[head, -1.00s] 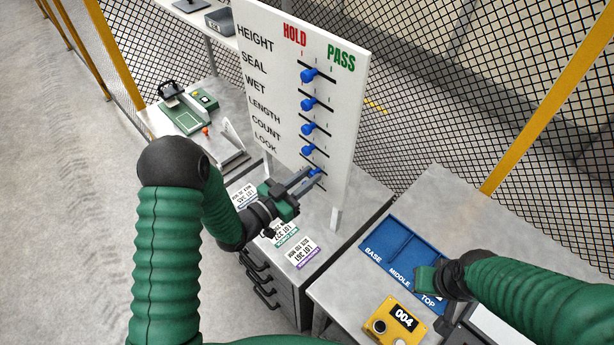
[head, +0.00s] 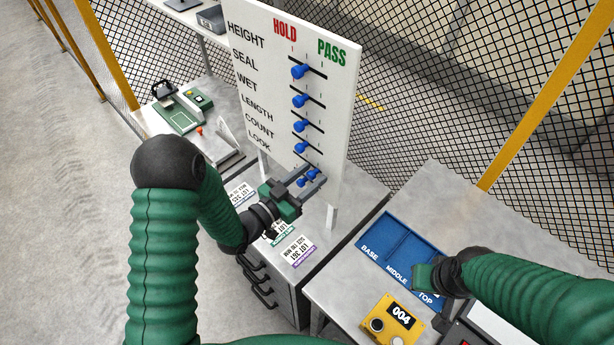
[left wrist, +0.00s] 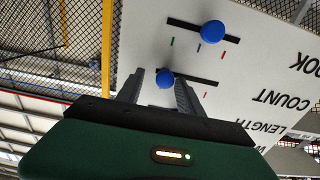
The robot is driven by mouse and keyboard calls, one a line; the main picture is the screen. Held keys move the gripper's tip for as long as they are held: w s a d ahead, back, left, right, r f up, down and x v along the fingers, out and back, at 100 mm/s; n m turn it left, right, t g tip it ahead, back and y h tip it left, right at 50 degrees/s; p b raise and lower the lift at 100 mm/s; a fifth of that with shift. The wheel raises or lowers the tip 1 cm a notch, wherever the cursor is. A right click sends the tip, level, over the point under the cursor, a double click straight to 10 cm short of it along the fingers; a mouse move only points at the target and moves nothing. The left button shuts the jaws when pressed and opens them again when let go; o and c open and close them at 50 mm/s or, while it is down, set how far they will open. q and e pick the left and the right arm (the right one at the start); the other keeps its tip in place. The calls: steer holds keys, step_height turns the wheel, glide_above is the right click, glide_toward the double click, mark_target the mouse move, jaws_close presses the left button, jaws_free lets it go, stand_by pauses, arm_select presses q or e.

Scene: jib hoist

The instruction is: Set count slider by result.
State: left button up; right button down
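The white board (head: 270,95) carries HOLD and PASS columns and slider rows from HEIGHT down to LOOK. Blue knobs in the upper rows sit toward HOLD. In the left wrist view the count knob (left wrist: 165,77) sits at the green-mark, PASS end of its slot. The look knob (left wrist: 213,32) sits toward the red-mark side. My left gripper (head: 317,173) is open at the board's lower rows; its fingers (left wrist: 162,88) straddle the count knob with gaps showing. My right gripper (head: 424,277) is over the blue tray; its fingers are not clear.
The blue tray (head: 374,236) is marked BASE, MIDDLE, TOP. A yellow counter (head: 392,322) reads 004. Lot cards (head: 298,250) lie on the drawer cabinet below the board. A green-based device (head: 180,113) stands at back left. Mesh fencing with yellow posts runs behind.

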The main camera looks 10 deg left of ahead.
arm_select(q)
steer(key=v, duration=1.6)
steer(key=shift+s+a+b, duration=0.2)
steer(key=shift+s+b, duration=0.15)
steer(key=shift+b, duration=0.05)
steer(key=shift+f, duration=0.15)
